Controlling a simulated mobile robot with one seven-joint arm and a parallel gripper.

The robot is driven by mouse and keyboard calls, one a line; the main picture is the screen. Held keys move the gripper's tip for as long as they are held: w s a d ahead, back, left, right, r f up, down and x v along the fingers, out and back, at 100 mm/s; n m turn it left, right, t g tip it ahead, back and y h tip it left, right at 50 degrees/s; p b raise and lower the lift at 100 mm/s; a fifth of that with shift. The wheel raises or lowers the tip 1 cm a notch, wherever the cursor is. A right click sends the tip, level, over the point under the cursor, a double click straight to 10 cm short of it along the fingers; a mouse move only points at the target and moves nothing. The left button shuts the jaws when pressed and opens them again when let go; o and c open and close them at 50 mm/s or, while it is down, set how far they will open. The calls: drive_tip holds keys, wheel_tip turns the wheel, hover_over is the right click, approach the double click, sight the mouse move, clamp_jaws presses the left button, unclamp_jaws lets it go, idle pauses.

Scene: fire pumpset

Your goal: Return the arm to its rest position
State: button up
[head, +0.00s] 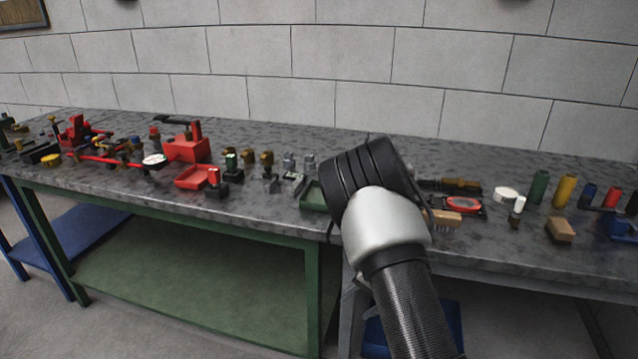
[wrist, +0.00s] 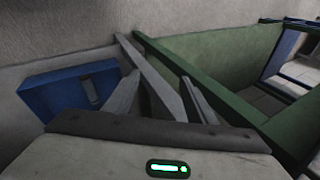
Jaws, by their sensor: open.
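My arm reaches up from the lower right of the head view and bends in front of the workbench's front edge. The gripper itself is hidden behind the arm there. In the wrist view my gripper (wrist: 160,82) shows two grey fingers spread apart, with nothing between them. It points toward the space below the bench top, near a green bench frame (wrist: 205,78) and a blue bin (wrist: 38,98) on the left.
The grey bench top (head: 265,213) carries red pump parts (head: 187,148), small fittings, a green tray (head: 314,197), a brush (head: 442,219) and coloured cylinders (head: 565,190). A green lower shelf (head: 190,280) lies below. Open floor (head: 30,320) is at the lower left.

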drive_tip(key=s+a+r+n+y, duration=0.15)
drive_tip(key=s+r, duration=0.25)
drive_tip(key=r, duration=0.5)
drive_tip(key=s+a+r+n, duration=0.1)
drive_tip(key=s+a+r, duration=0.1)
drive_tip(key=s+r, duration=0.5)
drive_tip(key=s+a+r+n, duration=0.1)
drive_tip(key=s+a+r, duration=0.1)
drive_tip(key=r, duration=0.9)
drive_tip(key=s+d+r+n+t+h, duration=0.1)
drive_tip(key=s+d+r+h, duration=0.2)
drive_tip(key=s+d+r, duration=0.35)
drive_tip(key=s+d+r+n+t+h, duration=0.1)
drive_tip(key=s+d+r+h, duration=0.2)
drive_tip(key=s, duration=0.7)
wheel_tip(320, 180, up, 22)
drive_tip(key=p, duration=2.3)
drive_tip(key=shift+w+a+r, duration=0.2)
drive_tip(key=shift+w+a, duration=0.05)
drive_tip(key=shift+a, duration=0.05)
